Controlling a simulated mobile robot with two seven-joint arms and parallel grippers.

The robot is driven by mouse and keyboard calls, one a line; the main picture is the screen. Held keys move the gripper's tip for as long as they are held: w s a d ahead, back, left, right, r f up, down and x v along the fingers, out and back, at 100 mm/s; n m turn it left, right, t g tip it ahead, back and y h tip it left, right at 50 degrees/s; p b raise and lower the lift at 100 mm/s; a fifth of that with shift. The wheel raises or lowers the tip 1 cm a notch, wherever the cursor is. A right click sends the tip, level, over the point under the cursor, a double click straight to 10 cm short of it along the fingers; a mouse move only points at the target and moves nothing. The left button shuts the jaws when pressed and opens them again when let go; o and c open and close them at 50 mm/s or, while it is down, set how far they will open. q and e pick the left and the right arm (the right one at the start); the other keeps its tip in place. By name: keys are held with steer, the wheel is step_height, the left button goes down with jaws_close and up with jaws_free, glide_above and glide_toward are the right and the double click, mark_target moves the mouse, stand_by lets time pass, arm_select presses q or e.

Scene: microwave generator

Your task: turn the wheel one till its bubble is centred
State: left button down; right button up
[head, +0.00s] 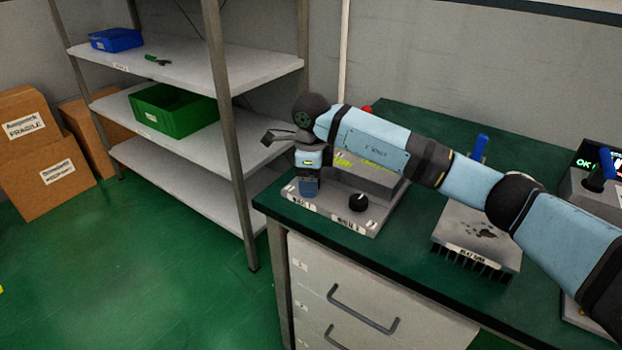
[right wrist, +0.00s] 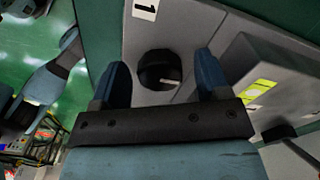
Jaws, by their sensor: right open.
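The grey unit (head: 330,208) with two labelled wheels stands at the left end of the green bench. Wheel one is hidden behind my right gripper (head: 309,190) in the head view, above the left label. In the right wrist view a black round knob (right wrist: 160,70) with a pale mark, beside a label ending in 1, lies between the fingertips of my right gripper (right wrist: 163,75). The gripper is open, with a gap on both sides of the knob. Wheel two (head: 358,202) is a black knob to the right. Yellow-green vials (head: 343,160) show partly behind my arm; their bubbles cannot be read.
A box with a yellow-green strip (right wrist: 258,93) rises close to the right finger in the wrist view. A finned grey block (head: 475,240) and a blue-handled device (head: 600,172) stand on the bench (head: 420,262) to the right. Shelves (head: 225,70) stand on the left.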

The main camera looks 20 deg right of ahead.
steer(key=c, duration=0.9)
steer(key=shift+m, duration=0.3)
